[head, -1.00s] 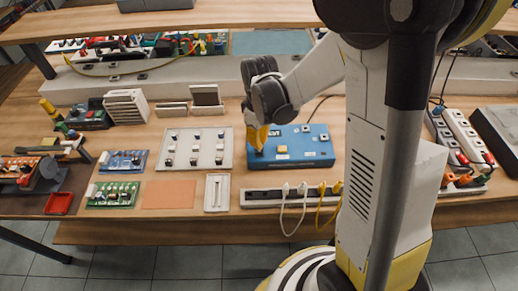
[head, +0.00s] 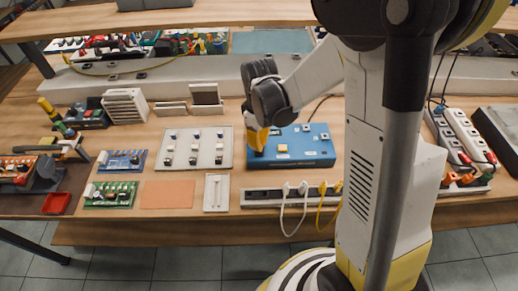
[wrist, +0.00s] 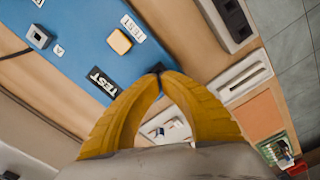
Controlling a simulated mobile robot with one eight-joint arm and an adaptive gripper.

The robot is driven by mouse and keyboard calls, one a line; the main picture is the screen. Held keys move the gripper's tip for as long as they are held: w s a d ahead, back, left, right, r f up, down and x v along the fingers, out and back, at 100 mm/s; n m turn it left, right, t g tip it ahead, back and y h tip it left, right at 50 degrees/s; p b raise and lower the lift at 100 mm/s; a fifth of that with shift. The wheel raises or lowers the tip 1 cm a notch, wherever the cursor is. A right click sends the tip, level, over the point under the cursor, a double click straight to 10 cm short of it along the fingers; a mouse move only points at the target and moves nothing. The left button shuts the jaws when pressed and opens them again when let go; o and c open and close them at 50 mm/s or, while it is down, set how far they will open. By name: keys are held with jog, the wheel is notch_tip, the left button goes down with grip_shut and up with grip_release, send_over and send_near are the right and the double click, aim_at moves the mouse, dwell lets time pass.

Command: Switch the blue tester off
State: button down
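The blue tester (head: 310,160) is a flat blue box on the wooden bench in the head view. In the wrist view the tester (wrist: 75,50) fills the upper left, with a square orange-yellow button (wrist: 120,41), a grey block-shaped part (wrist: 39,36) and labels, two of which read TEST. In the head view my gripper (head: 256,150) is at the tester's left end.
A white panel with several switches (head: 197,148) lies left of the tester. A power strip (head: 262,198) with white and yellow plugs is in front. A small white slider plate (head: 216,193) and an orange mat (head: 167,194) lie front left. A grey ledge runs behind.

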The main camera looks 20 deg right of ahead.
jog(key=shift+f+b, duration=1.05)
jog(key=shift+f, duration=0.15)
dwell(0.4)
jog(key=shift+r+p, duration=2.6)
jog(key=shift+r, duration=0.95)
jog(key=shift+r, duration=0.3)
jog(key=s+r+m+t+b, duration=0.2)
jog(key=s+r+m+t, duration=0.5)
jog(key=s+r, duration=0.5)
jog(key=shift+s+r+m, duration=0.4)
jog(key=shift+m, duration=0.3)
